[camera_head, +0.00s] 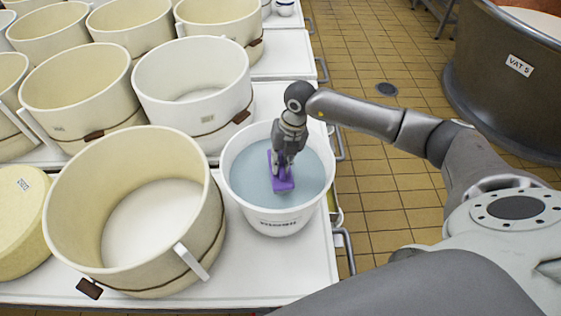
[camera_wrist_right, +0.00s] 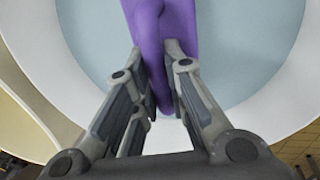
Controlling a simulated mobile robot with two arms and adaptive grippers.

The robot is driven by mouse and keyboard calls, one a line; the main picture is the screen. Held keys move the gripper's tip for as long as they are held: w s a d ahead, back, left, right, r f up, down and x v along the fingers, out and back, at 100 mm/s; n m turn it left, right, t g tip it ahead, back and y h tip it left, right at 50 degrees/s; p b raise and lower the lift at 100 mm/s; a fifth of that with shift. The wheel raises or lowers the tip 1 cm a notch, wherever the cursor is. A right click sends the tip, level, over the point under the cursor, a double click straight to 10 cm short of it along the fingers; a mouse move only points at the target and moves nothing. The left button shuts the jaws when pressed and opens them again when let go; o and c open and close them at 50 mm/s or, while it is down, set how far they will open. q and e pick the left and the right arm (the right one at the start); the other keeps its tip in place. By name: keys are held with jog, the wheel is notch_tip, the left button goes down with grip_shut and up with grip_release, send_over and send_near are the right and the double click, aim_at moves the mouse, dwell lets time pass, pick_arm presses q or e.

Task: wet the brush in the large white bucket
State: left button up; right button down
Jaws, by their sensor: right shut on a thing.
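The large white bucket (camera_head: 277,218) stands on the white table near its right edge and holds pale blue liquid. The purple brush (camera_head: 283,184) is inside the bucket's rim, at or just over the liquid; I cannot tell how deep it reaches. My right gripper (camera_head: 284,160) points down over the bucket and is shut on the brush. The right wrist view shows the fingers (camera_wrist_right: 163,95) around the purple handle (camera_wrist_right: 150,40), with the liquid and white rim behind. The brush's bristles are not visible. My left gripper is not in view.
Several cream hoops or moulds stand on the white table (camera_head: 235,284), a large one (camera_head: 140,200) close left of the bucket and a white one (camera_head: 192,85) behind it. A yellow cheese wheel (camera_head: 22,220) lies at far left. A copper vat (camera_head: 520,70) stands right, across tiled floor.

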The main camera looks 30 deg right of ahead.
notch_tip(320, 180, up, 13)
jog(key=p, duration=0.8)
jog(key=shift+r, duration=0.2)
